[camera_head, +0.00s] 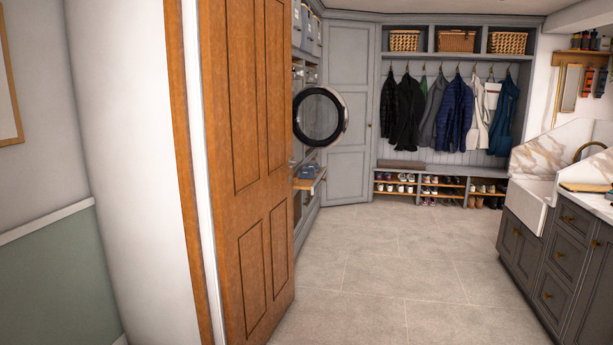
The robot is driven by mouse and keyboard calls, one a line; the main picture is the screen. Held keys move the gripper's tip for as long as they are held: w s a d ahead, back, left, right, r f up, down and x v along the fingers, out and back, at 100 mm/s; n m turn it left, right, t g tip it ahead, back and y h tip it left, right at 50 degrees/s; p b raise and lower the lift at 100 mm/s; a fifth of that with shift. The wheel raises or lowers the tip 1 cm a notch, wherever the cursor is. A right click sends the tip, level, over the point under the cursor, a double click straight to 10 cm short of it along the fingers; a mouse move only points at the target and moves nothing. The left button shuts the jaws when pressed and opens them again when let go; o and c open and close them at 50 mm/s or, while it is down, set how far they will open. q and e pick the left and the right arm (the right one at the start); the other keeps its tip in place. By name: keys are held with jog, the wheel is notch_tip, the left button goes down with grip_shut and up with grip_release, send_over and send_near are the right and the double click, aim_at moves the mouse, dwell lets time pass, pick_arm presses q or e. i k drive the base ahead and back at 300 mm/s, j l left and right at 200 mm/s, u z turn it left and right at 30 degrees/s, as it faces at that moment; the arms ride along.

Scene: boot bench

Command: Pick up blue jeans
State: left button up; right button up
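A small folded blue cloth item (308,170), perhaps the blue jeans, lies on a pull-out wooden shelf (311,181) below the open round washer door (320,116). It is far off, beyond the wooden door, and too small to identify for certain. Neither of my grippers shows in the head view.
An open wooden door (240,170) stands close on the left and hides part of the laundry units. The tiled floor (400,265) is clear up to the boot bench (440,170), with coats hanging above it. Dark cabinets (560,262) and a white sink (530,205) line the right.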

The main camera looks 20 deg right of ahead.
aim_at(307, 172)
jog(key=k+z, duration=0.1)
jog(key=k, duration=0.55)
jog(key=l+z, duration=0.1)
jog(key=z, duration=1.2)
jog(key=i, duration=1.25)
jog(key=i+u, duration=0.2)
jog(key=i, duration=2.65)
